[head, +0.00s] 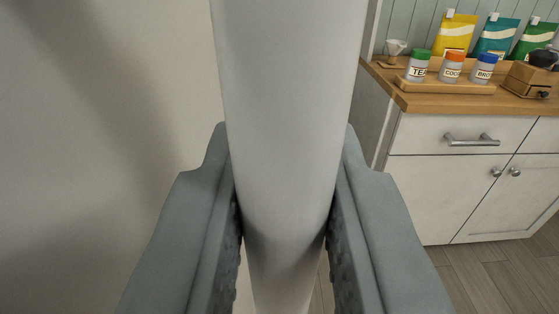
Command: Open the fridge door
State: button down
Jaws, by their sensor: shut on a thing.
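A thick white upright bar (288,80), which looks like the fridge door's handle, runs from the top of the view down past the bottom middle. My gripper (285,160) is shut on it, with one grey finger on each side and the dark ribbed pads against it. A plain cream surface (100,130) with soft shadows fills the left. I cannot tell whether it is the fridge door or a wall.
At the right stands a white cabinet (440,185) with a wooden top (415,101). Wood floor (490,272) is clear at lower right.

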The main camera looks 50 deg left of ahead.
jog(key=shift+d+f, duration=0.2)
jog(key=c, duration=1.6)
grip_release()
jog(key=shift+d, duration=0.1)
jog(key=shift+o, duration=1.3)
jog(key=shift+d, duration=0.25)
jog(key=shift+a, duration=0.1)
jog(key=shift+s, duration=0.15)
jog(key=v, duration=1.7)
jog(key=shift+r, duration=0.15)
